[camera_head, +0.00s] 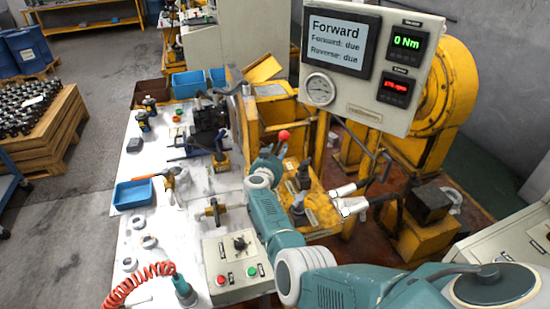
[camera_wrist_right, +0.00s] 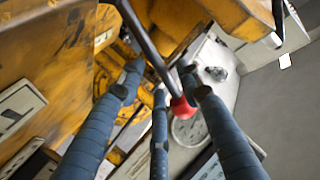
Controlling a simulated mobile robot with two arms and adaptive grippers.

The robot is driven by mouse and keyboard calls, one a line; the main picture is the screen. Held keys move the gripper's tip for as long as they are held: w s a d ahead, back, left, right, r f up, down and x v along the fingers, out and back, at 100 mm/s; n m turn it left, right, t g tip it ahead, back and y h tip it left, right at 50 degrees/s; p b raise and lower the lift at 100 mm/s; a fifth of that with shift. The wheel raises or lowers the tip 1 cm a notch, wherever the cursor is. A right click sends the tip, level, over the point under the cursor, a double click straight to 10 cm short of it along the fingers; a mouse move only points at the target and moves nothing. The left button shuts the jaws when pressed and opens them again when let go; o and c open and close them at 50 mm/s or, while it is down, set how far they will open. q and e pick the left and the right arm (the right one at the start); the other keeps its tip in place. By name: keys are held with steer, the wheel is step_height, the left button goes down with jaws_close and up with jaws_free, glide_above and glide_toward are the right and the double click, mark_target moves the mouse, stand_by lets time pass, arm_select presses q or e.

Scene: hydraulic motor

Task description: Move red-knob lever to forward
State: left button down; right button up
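The red knob (camera_head: 284,135) tops a lever beside the yellow machine in the head view. It also shows in the right wrist view (camera_wrist_right: 183,107), at the end of a dark rod (camera_wrist_right: 148,45) coming from the top. My right gripper (camera_head: 269,154) is just below and left of the knob in the head view. In the wrist view its three blue-grey fingers (camera_wrist_right: 160,78) are spread, with the knob between the middle and right ones. I cannot tell whether they touch it. My left gripper is not in view.
A display panel (camera_head: 366,87) reads "Forward", "Forward: due", "Reverse: due" and 0 Nm. A button box (camera_head: 232,287) is beside my right arm. A white bench (camera_head: 120,240) with tools lies left.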

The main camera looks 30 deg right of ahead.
steer(key=v, duration=0.5)
steer(key=shift+d, duration=0.1)
stand_by(0.4)
